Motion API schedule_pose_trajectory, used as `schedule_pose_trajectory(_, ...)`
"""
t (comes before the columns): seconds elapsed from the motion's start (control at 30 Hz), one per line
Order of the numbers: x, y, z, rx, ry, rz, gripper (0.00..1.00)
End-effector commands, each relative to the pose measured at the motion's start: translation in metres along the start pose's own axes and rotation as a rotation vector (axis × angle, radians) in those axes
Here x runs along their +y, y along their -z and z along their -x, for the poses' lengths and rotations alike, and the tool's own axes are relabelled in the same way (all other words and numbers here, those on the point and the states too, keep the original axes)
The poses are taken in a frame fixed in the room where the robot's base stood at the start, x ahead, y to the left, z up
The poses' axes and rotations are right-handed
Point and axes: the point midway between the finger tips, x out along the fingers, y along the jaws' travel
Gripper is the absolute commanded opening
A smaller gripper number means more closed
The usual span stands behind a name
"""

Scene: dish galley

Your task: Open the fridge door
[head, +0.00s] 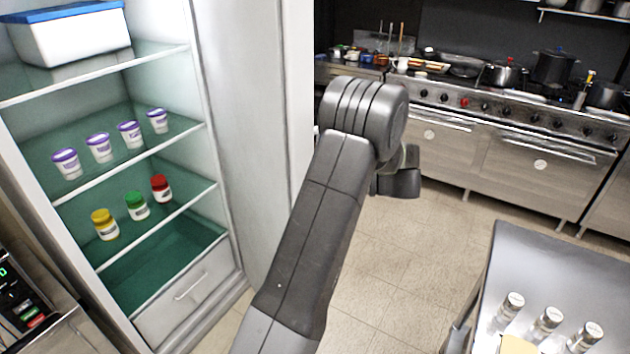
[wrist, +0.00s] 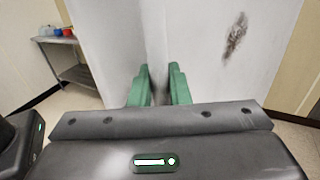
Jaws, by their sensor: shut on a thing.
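The fridge stands open at the left of the head view, its shelves (head: 150,150) in plain sight. Its white door (head: 262,130) is swung out to the right of the shelves. My gripper (wrist: 159,76) shows in the wrist view, with green fingers on both sides of a narrow upright part of the white door (wrist: 205,45). It is shut on that part. Whether this is the handle or the door's edge cannot be told. In the head view my arm hides the fingers and the grip.
The fridge holds a blue-lidded box (head: 70,38), several purple-lidded cups (head: 100,148) and three jars (head: 136,206). A steel counter (head: 560,270) with shakers stands at the front right. A stove range (head: 500,140) lines the back. Tiled floor (head: 400,270) lies clear between.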

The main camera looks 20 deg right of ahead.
Motion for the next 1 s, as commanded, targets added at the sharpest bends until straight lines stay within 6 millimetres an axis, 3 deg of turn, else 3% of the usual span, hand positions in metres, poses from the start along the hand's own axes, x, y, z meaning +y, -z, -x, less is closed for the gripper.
schedule_pose_trajectory(0.27,-0.001,-0.001,0.0,-0.001,0.001,0.002,0.0)
schedule_pose_trajectory(0.3,-0.001,-0.001,0.0,-0.001,0.001,0.002,0.22)
schedule_pose_trajectory(0.37,-0.001,-0.001,0.0,-0.001,0.001,0.002,0.34)
schedule_pose_trajectory(0.77,-0.001,-0.007,0.0,0.0,0.001,0.004,0.35)
schedule_pose_trajectory(1.0,0.0,-0.053,0.0,0.003,0.002,0.009,0.35)
